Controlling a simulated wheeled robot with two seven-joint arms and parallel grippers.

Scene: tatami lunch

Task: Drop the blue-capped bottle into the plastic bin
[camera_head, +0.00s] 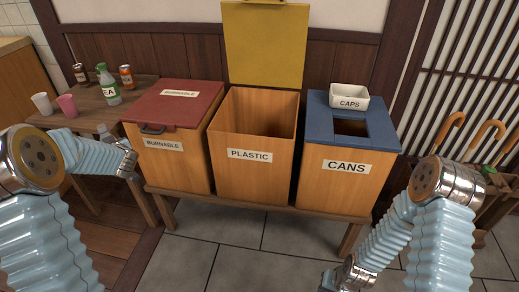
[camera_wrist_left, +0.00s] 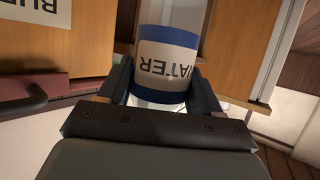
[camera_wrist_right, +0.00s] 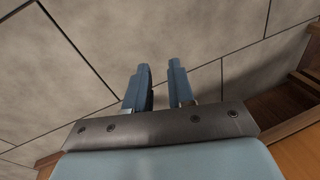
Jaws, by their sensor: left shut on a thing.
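My left gripper (camera_wrist_left: 162,84) is shut around a clear bottle (camera_wrist_left: 167,55) with a white and blue WATER label. The bottle's cap is out of the left wrist view.
The burnable bin (camera_head: 172,160) with a shut red lid stands left of the plastic bin. The cans bin (camera_head: 347,187) stands right, with a white caps box (camera_head: 349,96) on its blue top. A side table at left holds cups and several bottles. Umbrellas stand at far right.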

